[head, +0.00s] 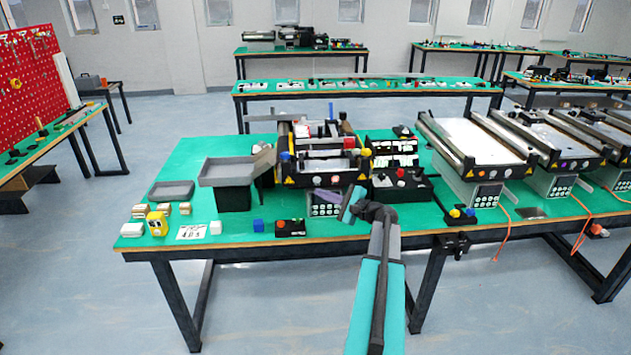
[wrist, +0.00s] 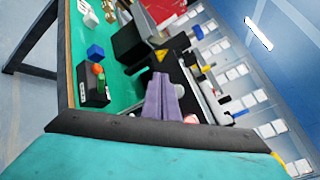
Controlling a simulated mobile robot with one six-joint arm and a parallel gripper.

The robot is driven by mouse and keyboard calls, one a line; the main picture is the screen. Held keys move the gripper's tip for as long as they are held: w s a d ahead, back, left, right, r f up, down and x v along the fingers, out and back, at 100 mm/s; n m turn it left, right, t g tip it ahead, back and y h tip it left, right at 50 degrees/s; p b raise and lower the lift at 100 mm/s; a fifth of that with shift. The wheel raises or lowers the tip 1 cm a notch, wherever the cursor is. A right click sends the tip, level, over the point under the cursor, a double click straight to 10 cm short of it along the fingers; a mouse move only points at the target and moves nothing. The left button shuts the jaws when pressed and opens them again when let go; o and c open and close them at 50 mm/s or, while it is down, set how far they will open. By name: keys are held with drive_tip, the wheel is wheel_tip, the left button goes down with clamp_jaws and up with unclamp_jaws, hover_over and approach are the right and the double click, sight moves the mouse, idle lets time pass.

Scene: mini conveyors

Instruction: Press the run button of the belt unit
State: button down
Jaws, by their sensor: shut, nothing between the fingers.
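The belt unit (head: 322,166) stands in the middle of the green-topped table, with yellow warning marks on its front corners. A keypad panel (head: 322,209) with several pale round buttons sits below its front edge. I cannot tell which is the run button. My gripper (head: 347,209) is shut and empty, in front of the panel's right side, partly covering it. Any contact is unclear. In the wrist view my shut fingers (wrist: 160,84) point at the unit's dark front (wrist: 182,84), and the keypad is hidden.
A blue cube (head: 258,225), a grey tray on a black stand (head: 227,171) and a yellow device (head: 157,223) are further left. More conveyors (head: 478,139) stand right.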

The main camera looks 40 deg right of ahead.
sight(317, 180)
drive_tip(key=shift+w+d, duration=0.8)
drive_tip(key=shift+w, duration=0.15)
drive_tip(key=shift+w+d, duration=0.75)
drive_tip(key=shift+w, duration=0.2)
